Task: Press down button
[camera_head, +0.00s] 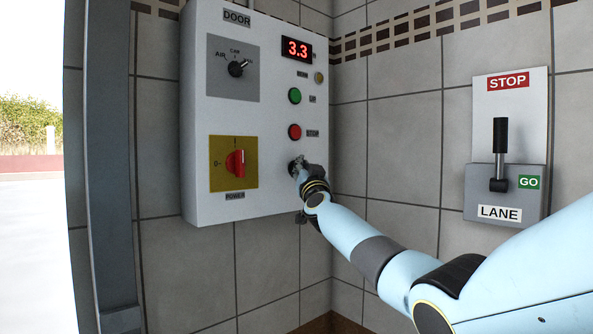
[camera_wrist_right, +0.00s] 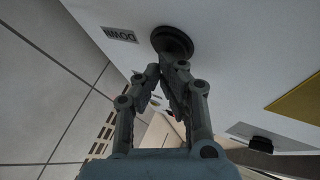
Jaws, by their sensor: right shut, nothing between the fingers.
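The door control box (camera_head: 213,208) hangs on the tiled wall in the head view. In the right wrist view, a round black button (camera_wrist_right: 172,42) sits beside a label reading DOWN (camera_wrist_right: 118,34). My right gripper (camera_wrist_right: 166,72) is shut and empty, with its fingertips right at the button's lower edge; I cannot tell whether they touch it. In the head view my right gripper (camera_head: 298,167) is at the box below the red STOP button (camera_head: 295,132), and covers most of the black button. My left gripper is not in view.
Above are a green UP button (camera_head: 295,96), a small yellow lamp (camera_head: 318,77) and a display (camera_head: 297,48) reading 3.3. A selector knob (camera_head: 237,68) and a red power switch (camera_head: 235,163) are on the left. A lane lever (camera_head: 500,145) is on the right wall.

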